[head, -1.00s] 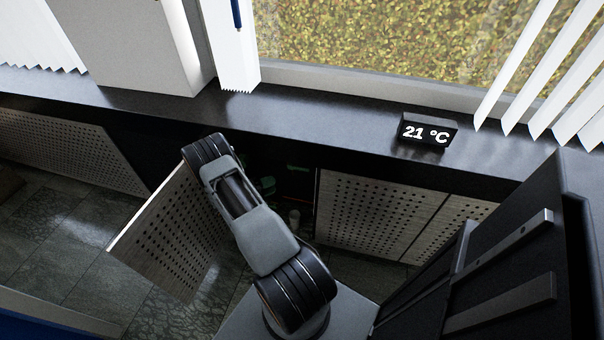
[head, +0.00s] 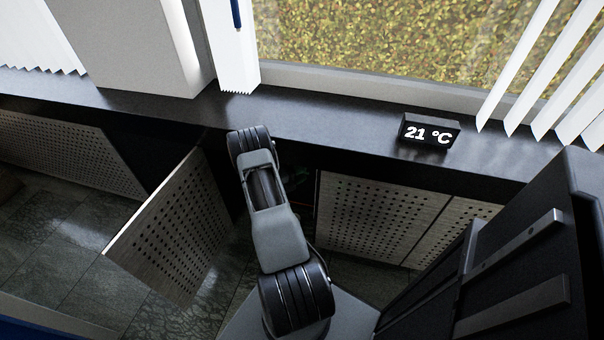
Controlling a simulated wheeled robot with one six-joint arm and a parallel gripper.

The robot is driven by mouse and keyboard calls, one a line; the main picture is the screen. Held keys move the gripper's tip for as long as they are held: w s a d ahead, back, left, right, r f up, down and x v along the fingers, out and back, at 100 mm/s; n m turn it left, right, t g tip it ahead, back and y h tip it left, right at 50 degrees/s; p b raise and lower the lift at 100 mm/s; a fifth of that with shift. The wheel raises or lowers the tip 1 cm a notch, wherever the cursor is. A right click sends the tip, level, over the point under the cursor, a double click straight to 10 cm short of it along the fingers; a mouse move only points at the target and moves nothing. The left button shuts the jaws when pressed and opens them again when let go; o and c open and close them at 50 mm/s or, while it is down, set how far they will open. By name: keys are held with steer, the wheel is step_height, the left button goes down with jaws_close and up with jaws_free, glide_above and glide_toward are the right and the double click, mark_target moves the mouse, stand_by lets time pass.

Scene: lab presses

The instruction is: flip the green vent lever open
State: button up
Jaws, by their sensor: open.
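The green vent lever cannot be made out in the head view. The open cabinet bay (head: 226,160) under the dark counter is in deep shadow, and my arm covers much of it. My arm reaches up from the bottom middle and bends over at the counter's front edge. My gripper does not show; it is hidden behind my arm or in the shadow. Its place relative to the lever cannot be told.
A perforated cabinet door (head: 172,230) stands swung open left of my arm. Closed perforated panels (head: 375,215) lie to the right. The dark counter (head: 330,140) runs above, with a temperature display (head: 428,132) on it. A dark cabinet (head: 520,250) fills the right side.

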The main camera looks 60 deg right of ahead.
steer(key=shift+s+d, duration=0.15)
steer(key=shift+d, duration=0.1)
jaws_close()
stand_by(0.3)
